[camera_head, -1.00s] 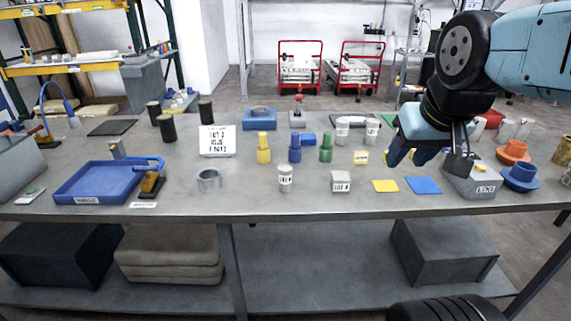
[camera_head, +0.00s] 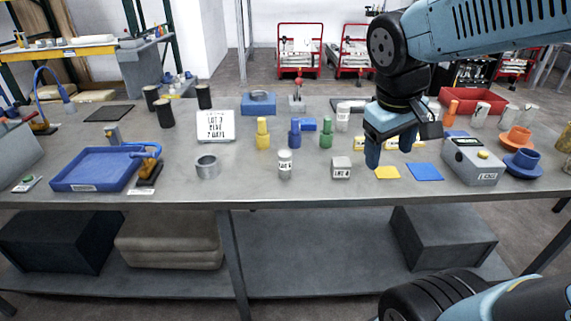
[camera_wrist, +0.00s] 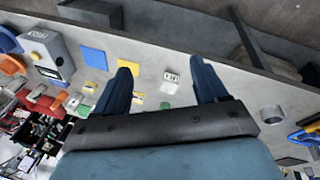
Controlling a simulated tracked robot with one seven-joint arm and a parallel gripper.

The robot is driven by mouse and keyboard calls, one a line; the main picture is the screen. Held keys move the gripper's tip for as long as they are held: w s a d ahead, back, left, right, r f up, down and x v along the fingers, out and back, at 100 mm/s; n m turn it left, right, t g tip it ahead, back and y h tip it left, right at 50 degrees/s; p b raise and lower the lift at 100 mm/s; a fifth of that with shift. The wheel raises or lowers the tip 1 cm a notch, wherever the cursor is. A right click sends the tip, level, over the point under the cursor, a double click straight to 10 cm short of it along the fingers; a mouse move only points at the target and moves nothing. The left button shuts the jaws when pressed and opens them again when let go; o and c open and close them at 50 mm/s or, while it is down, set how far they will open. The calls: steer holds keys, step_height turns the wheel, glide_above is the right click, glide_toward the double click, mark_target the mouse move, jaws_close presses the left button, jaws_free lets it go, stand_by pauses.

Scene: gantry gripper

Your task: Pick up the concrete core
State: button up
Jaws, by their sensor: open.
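Several pale grey cylinders look like concrete cores; I cannot tell which one the task means. One labelled cylinder (camera_head: 285,163) stands upright near the table's front middle. Another labelled cylinder (camera_head: 343,117) stands farther back, left of my gripper. More pale cylinders (camera_head: 480,115) stand at the right, by the red bin. My gripper (camera_head: 389,152) is open and empty, pointing down above the table, right of the front cylinder and apart from it. In the wrist view my gripper's fingers (camera_wrist: 161,66) are spread, with a labelled grey cube (camera_wrist: 170,80) showing between them.
The grey cube (camera_head: 341,168) stands beside the front cylinder. Yellow (camera_head: 387,172) and blue (camera_head: 425,172) squares lie below my gripper. A grey box (camera_head: 473,165) stands to their right. Yellow (camera_head: 263,134), blue and green stepped pieces stand behind the front cylinder. A metal ring (camera_head: 207,167) lies left.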

steer(key=w+a+f+n+g+h, duration=0.2)
steer(key=w+f+n+h, duration=0.2)
steer(key=w+f+n, duration=0.15)
steer(key=n+t+h, duration=0.6)
steer(key=n+t, duration=0.7)
steer(key=n, duration=0.5)
glide_toward(282, 166)
steer(key=shift+w, duration=0.15)
steer(key=shift+w+d, duration=0.1)
steer(key=shift+w, duration=0.1)
steer(key=x, duration=0.8)
steer(key=shift+s, duration=0.1)
steer(key=shift+r+x, duration=0.15)
steer(key=shift+x, duration=1.2)
steer(key=shift+r+x, duration=0.1)
steer(key=shift+x, duration=1.25)
steer(key=shift+c, duration=0.3)
